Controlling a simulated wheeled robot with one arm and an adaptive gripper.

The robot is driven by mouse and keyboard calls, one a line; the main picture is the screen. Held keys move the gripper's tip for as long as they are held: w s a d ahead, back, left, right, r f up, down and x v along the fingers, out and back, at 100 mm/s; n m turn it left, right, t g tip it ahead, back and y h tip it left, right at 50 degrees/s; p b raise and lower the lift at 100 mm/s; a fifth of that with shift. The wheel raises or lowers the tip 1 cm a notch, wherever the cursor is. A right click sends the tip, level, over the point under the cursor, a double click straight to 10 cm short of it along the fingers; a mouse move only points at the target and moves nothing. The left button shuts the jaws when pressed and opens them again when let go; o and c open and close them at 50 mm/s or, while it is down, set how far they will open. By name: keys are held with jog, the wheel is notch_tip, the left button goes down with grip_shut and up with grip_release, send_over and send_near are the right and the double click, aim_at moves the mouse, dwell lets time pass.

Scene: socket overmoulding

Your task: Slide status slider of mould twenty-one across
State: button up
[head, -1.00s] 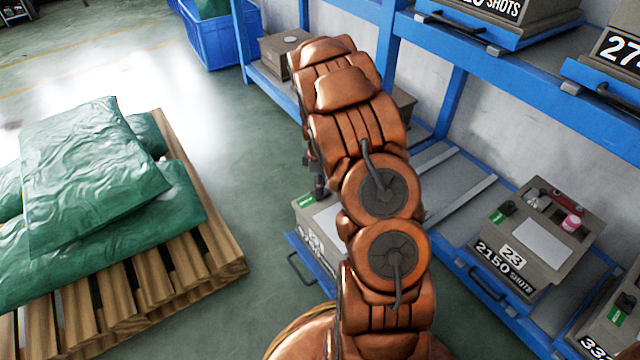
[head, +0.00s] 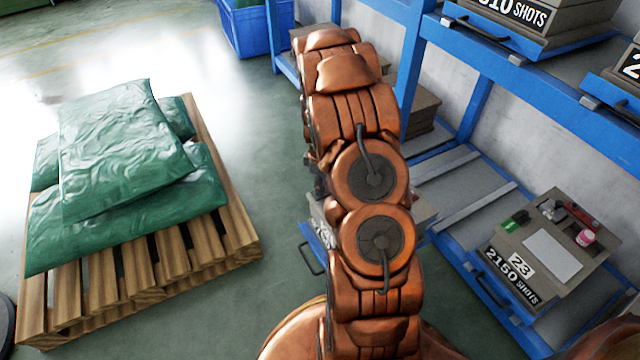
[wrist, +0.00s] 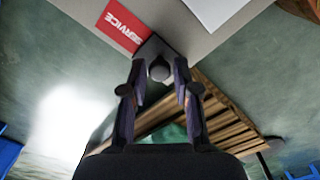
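In the wrist view a red SERVICE label (wrist: 122,25) shows on the mould's grey top (wrist: 172,20). Beside the label is a dark slider block with a round grey knob (wrist: 159,70). My gripper (wrist: 159,76) has its two fingers apart, one on each side of the knob; I cannot tell whether they touch it. In the head view my arm hides my gripper and most of this mould; only a bit of its front (head: 323,232) shows, above a blue drawer with a dark handle (head: 312,262). Its number is not readable.
Mould 23 (head: 545,252) stands on the rack's lower shelf at right. More moulds (head: 545,18) sit on the upper shelf. A wooden pallet (head: 150,265) with green sacks (head: 120,150) stands at left. A blue bin (head: 245,28) is at the back. Floor between pallet and rack is clear.

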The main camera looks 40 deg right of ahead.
jog(key=shift+o, duration=1.3)
notch_tip(320, 180, up, 12)
